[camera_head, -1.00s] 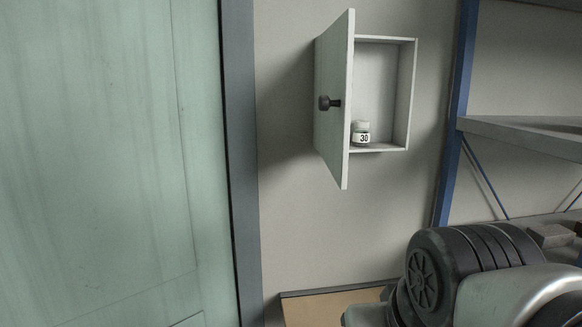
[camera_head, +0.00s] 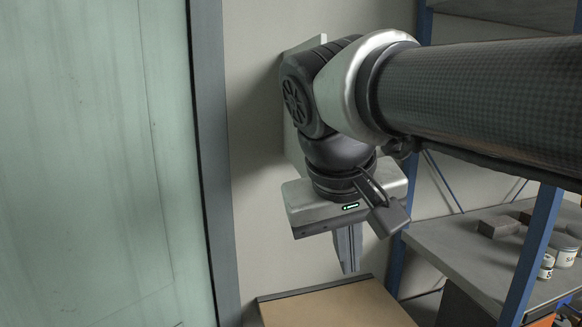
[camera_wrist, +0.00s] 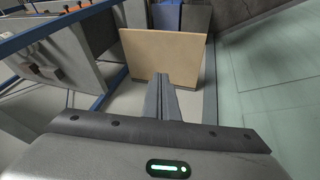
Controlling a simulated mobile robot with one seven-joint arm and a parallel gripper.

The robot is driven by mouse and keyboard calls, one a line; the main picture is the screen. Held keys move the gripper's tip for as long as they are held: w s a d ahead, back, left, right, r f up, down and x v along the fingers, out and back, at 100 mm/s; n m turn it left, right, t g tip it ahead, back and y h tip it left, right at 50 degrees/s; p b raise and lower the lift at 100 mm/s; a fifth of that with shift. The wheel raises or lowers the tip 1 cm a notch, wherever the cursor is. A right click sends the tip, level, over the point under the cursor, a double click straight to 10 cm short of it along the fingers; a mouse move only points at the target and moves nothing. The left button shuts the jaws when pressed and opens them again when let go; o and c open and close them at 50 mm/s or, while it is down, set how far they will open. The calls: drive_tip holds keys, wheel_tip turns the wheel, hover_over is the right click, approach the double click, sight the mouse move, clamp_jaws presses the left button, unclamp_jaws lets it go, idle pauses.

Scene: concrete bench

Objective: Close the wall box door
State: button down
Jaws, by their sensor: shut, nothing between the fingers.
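The wall box door (camera_head: 293,148) shows only as a pale strip and top corner behind my arm in the head view. Its knob, the box interior and the small jar are hidden by my arm, so I cannot tell how far the door stands open. My gripper (camera_head: 348,266) hangs pointing down in front of the box area, its fingers below the visible part of the door. The fingers are shut and empty, as the wrist view also shows (camera_wrist: 162,80). The wall box does not show clearly in the wrist view.
A green door panel (camera_head: 90,160) with a dark frame (camera_head: 212,160) stands at left. A wooden-topped surface (camera_head: 335,306) lies below my gripper. At right is a blue-posted shelf (camera_head: 460,245) with bricks and cans. Bare wall shows left of my arm.

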drive_tip(key=w+a+r+t+h+p, duration=0.1)
drive_tip(key=w+a+r+h+p, duration=0.3)
drive_tip(key=a+r, duration=1.15)
drive_tip(key=w+d+f+y+b, duration=0.1)
drive_tip(key=w+d+f, duration=0.5)
drive_tip(key=d, duration=0.3)
drive_tip(key=shift+w+f+m+b, duration=0.15)
drive_tip(key=shift+f+m+b, duration=0.25)
drive_tip(key=shift+f, duration=0.5)
